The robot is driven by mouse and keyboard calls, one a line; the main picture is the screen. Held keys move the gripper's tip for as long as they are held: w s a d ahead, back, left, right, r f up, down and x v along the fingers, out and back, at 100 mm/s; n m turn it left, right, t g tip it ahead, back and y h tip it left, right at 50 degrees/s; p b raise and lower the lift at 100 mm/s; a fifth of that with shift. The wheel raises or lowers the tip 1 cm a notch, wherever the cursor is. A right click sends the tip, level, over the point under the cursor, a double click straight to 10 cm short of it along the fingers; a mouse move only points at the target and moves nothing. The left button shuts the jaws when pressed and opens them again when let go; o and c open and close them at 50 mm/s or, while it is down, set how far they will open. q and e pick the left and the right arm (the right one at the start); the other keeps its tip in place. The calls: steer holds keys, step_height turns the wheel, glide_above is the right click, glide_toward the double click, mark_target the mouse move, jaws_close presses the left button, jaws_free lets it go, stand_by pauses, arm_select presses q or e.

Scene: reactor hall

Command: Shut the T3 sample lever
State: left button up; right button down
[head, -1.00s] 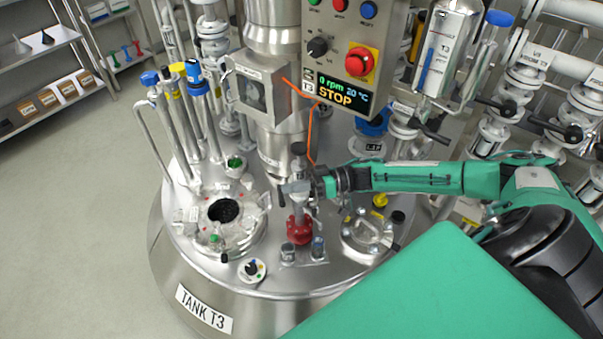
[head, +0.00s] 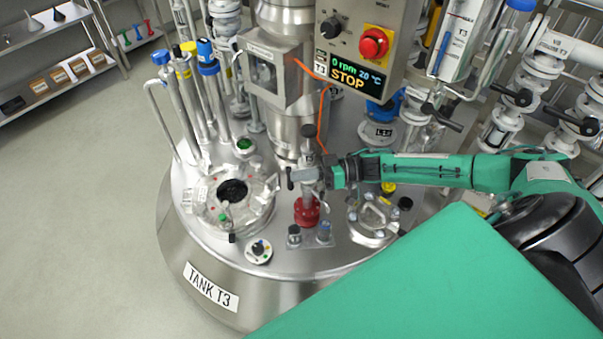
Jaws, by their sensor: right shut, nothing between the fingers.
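The T3 sample valve (head: 306,211) stands upright on the lid of the tank, with a red lower body, a silver stem and a black knob (head: 308,131) on top. My right gripper (head: 303,175) reaches in from the right at the height of the silver stem, just above the red body. It is shut, with nothing held. A small dark piece (head: 290,179) shows at the left of its fingertips; I cannot tell whether it is the lever's end or whether the fingers touch it. The gripper hides part of the stem and lever. My left gripper is out of view.
A control box (head: 352,75) reading STOP hangs above. Pipes with blue caps (head: 207,68) stand at left. Open floor lies further left.

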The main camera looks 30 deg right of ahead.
steer(key=shift+f, duration=0.1)
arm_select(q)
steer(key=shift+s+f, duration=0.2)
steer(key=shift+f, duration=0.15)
arm_select(e)
steer(key=f+n, duration=0.1)
steer(key=s+f+n, duration=0.1)
steer(key=f+n, duration=0.1)
steer(key=shift+s+a+f+n, duration=0.1)
steer(key=shift+s+a+n, duration=0.2)
steer(key=shift+a, duration=0.1)
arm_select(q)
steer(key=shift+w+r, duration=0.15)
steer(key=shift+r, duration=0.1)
